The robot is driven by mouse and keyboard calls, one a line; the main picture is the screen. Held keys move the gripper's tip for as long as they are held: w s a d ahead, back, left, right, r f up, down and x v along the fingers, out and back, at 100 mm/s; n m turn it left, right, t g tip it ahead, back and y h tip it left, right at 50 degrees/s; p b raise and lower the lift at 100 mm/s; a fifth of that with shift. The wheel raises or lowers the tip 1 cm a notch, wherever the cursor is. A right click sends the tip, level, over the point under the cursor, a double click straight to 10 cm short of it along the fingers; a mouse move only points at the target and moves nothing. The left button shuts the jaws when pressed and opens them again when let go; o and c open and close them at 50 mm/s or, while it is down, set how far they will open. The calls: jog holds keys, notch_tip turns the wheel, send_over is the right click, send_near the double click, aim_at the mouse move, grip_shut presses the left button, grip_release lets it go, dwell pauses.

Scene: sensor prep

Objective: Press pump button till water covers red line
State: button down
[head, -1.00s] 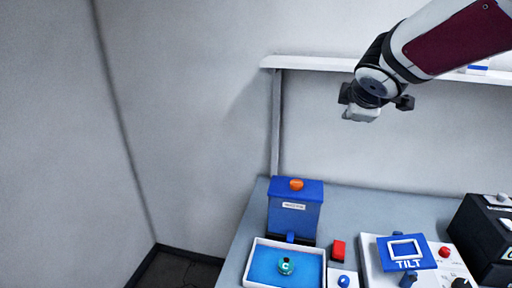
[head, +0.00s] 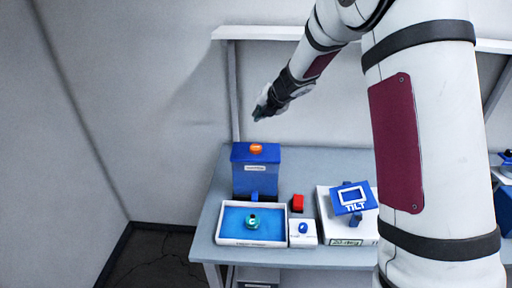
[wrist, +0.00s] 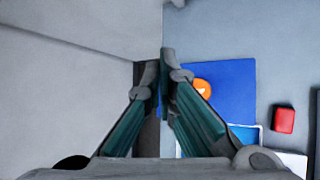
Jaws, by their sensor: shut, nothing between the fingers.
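A blue box (head: 254,176) stands at the back left of the table, with an orange button (head: 256,149) on top and a small label on its front. In front of it is a white-rimmed tray (head: 222,240) with a blue inside, holding a teal piece (head: 252,222) marked C. I cannot make out a red line. My gripper (head: 262,112) is above the orange button. In the wrist view my gripper (wrist: 163,60) has its fingers shut and empty, with the orange button (wrist: 203,90) just right of the fingertips. The fingers partly hide the box's left edge.
A small white box with a blue button (head: 303,227) sits right of the tray. A red block (head: 298,203) is behind it. A shelf (head: 270,33) runs along the wall above.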

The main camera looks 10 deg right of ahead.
dwell(0.3)
jog(key=f+b, duration=0.3)
jog(key=shift+w+f, duration=0.15)
jog(key=shift+w, duration=0.05)
jog(key=b, duration=0.6)
send_over(258, 146)
notch_tip(258, 146, down, 4)
jog(key=shift+f, duration=0.1)
jog(key=shift+s+f+b, duration=0.15)
jog(key=shift+f+b, duration=0.45)
jog(key=shift+b, duration=0.05)
jog(key=shift+f, duration=0.1)
dwell(0.7)
jog(key=shift+f+b, duration=0.35)
jog(key=shift+b, duration=0.05)
